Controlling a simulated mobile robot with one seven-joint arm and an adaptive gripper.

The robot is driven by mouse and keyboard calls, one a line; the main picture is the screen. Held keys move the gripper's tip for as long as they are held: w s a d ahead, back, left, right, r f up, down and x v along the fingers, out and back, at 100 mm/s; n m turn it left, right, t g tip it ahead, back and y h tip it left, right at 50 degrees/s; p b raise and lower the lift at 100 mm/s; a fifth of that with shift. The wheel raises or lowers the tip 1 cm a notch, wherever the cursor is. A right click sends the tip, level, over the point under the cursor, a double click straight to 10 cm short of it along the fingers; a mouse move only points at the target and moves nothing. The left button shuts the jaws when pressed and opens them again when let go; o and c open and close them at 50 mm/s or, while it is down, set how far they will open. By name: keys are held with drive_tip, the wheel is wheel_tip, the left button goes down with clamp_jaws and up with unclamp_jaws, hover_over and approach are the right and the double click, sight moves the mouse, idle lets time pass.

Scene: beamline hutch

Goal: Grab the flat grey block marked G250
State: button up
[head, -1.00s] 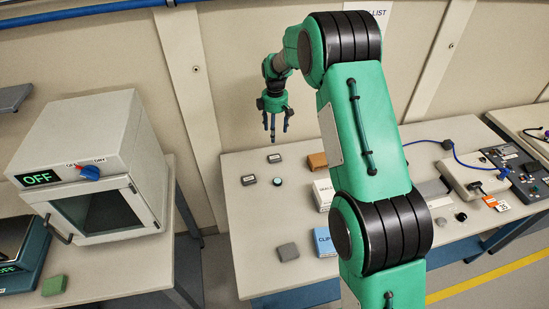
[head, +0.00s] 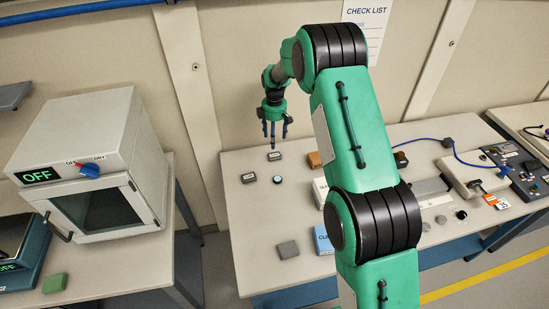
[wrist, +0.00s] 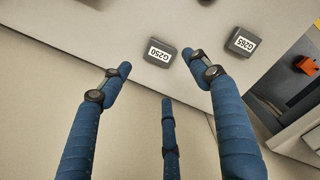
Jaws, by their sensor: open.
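The flat grey block marked G250 (wrist: 160,53) lies on the table in the upper middle of the wrist view, its label upside down. In the head view it appears to be the labelled block (head: 274,156) nearer the wall. My gripper (head: 274,136) is open and empty, fingers pointing down, above and behind this block. In the wrist view its blue fingers (wrist: 160,76) reach toward the block, with a gap between the two side fingertips and the third finger below. A similar block marked G265 (wrist: 241,42) lies to the right, apart from it.
A small round dark piece with a green top (head: 277,180) lies near the labelled blocks. A brown box (head: 315,160), a white box (head: 321,192) and a plain grey block (head: 288,249) are also on the table. The wall stands close behind the gripper. An oven (head: 90,155) stands left.

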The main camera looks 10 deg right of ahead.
hover_over(275, 155)
drive_tip(key=shift+w+a+f+b, duration=0.1)
drive_tip(key=shift+f+b, duration=0.05)
drive_tip(key=shift+f, duration=1.1)
drive_tip(key=shift+a+f+b, duration=0.1)
drive_tip(key=shift+f+b, duration=0.05)
drive_tip(key=shift+f, duration=1.1)
drive_tip(key=shift+f, duration=0.1)
drive_tip(key=shift+d+f+b, duration=0.1)
drive_tip(key=shift+f+b, duration=0.55)
drive_tip(key=shift+f, duration=1.8)
drive_tip(key=c, duration=1.2)
drive_tip(key=shift+r, duration=0.1)
drive_tip(key=shift+c, duration=0.2)
drive_tip(key=shift+r, duration=0.55)
drive_tip(key=shift+c, duration=0.2)
drive_tip(key=shift+s+r+p, duration=0.25)
drive_tip(key=shift+r+p, duration=0.05)
drive_tip(key=shift+r, duration=0.3)
drive_tip(key=shift+s+r+p, duration=0.2)
drive_tip(key=shift+r+p, duration=0.05)
drive_tip(key=shift+r, duration=0.35)
drive_tip(key=s, duration=0.5)
drive_tip(key=s+r+p, duration=0.1)
drive_tip(key=s, duration=0.9)
drive_tip(key=shift+s+r+p, duration=0.1)
drive_tip(key=shift+r+p, duration=0.05)
drive_tip(key=shift+p, duration=0.25)
